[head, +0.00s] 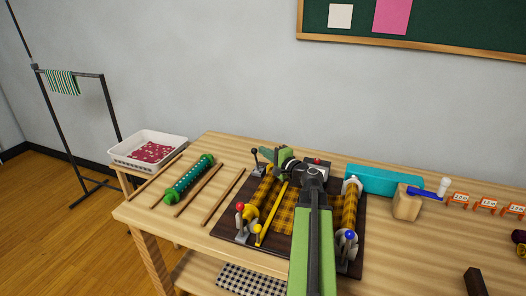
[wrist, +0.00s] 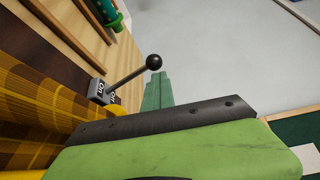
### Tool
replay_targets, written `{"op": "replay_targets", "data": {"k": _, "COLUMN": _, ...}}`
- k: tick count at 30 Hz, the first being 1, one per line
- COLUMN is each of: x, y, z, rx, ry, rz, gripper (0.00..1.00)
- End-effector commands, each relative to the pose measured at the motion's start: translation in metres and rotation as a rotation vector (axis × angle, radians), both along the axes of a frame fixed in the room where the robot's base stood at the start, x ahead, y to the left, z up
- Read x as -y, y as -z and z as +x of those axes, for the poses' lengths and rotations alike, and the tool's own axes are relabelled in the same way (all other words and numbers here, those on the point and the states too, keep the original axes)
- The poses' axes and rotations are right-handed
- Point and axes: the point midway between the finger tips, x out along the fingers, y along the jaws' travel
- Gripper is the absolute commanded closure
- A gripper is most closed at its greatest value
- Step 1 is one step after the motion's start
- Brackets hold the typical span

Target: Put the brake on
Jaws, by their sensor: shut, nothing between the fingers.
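A lever with a black ball knob (head: 254,151) stands at the back left of the dark board, which carries rollers and yellow-black plaid cloth. In the wrist view the black-knobbed lever (wrist: 130,75) rises at a slant from a small grey block (wrist: 100,90). The block has white lettering that seems to read ON and OFF; I cannot tell surely which side the lever leans to. My gripper (head: 268,153) is shut and empty, just right of the knob in the head view. In the wrist view its green fingers (wrist: 157,92) are beside the knob, seemingly not touching.
A red-knobbed lever (head: 239,207), a yellow stick (head: 270,215) and a blue-knobbed crank (head: 350,236) are on the board's front half. A green roller (head: 188,178) and wooden rods lie left. A teal box (head: 380,180) and wooden block (head: 407,203) stand right.

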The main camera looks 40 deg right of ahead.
Motion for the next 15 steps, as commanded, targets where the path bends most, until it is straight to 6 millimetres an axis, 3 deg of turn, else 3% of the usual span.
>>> {"op": "replay_targets", "data": {"k": 1, "x": -0.008, "y": 0.000, "z": -0.013, "rx": 0.000, "ry": -0.013, "rz": 0.001, "gripper": 1.00}}
{"op": "replay_targets", "data": {"k": 6, "x": -0.005, "y": -0.002, "z": -0.044, "rx": 0.001, "ry": -0.005, "rz": 0.003, "gripper": 1.00}}
{"op": "replay_targets", "data": {"k": 15, "x": -0.003, "y": -0.002, "z": -0.061, "rx": 0.003, "ry": -0.003, "rz": 0.005, "gripper": 1.00}}
